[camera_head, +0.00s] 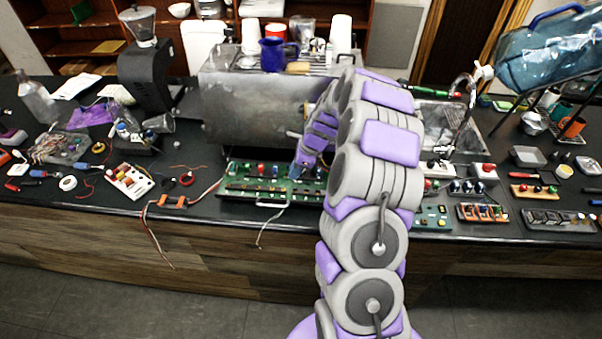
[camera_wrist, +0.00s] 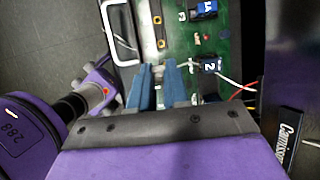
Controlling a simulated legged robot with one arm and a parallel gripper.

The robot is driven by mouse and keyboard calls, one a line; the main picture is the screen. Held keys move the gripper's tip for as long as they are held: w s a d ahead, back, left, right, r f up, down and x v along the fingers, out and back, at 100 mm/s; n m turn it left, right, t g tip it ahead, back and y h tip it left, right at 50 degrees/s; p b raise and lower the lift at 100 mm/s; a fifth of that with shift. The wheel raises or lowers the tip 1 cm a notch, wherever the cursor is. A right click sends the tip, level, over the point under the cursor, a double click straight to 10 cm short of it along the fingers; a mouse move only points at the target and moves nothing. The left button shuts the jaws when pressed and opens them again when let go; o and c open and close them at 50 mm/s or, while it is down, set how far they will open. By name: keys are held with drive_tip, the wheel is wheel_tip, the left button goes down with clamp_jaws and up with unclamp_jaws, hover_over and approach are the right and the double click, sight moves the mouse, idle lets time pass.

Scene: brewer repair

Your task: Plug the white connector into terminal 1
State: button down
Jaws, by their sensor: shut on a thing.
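The green circuit board (camera_head: 235,182) lies at the counter's front edge, below the metal machine. My gripper (camera_wrist: 157,68) reaches over the board in the wrist view, its two blue fingers close together. A small pale piece (camera_wrist: 183,70) shows by the right fingertip; it may be part of the white connector, but the fingers hide most of what they hold. A blue block marked 2 (camera_wrist: 209,66) sits to their right with a white wire (camera_wrist: 232,80) beside it. Another blue block (camera_wrist: 204,9), its mark like 1A, is farther up. In the head view my arm hides the board's right end.
The metal espresso machine (camera_head: 245,105) stands behind the board. A white handle (camera_wrist: 118,35) is on the board's front side. Red and white wires (camera_head: 150,225) hang over the counter edge at left. Other small boards (camera_head: 483,212) lie to the right.

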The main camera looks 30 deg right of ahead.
drive_tip(key=shift+d+f+b, duration=0.4)
drive_tip(key=shift+d+f, duration=0.1)
drive_tip(key=shift+f, duration=0.1)
drive_tip(key=shift+d+f+b, duration=0.1)
drive_tip(key=shift+f+b, duration=0.2)
drive_tip(key=shift+f, duration=0.05)
drive_tip(key=shift+f+b, duration=0.3)
drive_tip(key=shift+a+f+b, duration=0.3)
drive_tip(key=shift+f+b, duration=0.25)
drive_tip(key=shift+a+f+b, duration=0.25)
drive_tip(key=shift+f+b, duration=0.85)
drive_tip(key=shift+f, duration=0.05)
drive_tip(key=shift+r, duration=0.15)
drive_tip(key=shift+d, duration=0.45)
drive_tip(key=shift+p, duration=0.3)
drive_tip(key=shift+a, duration=0.15)
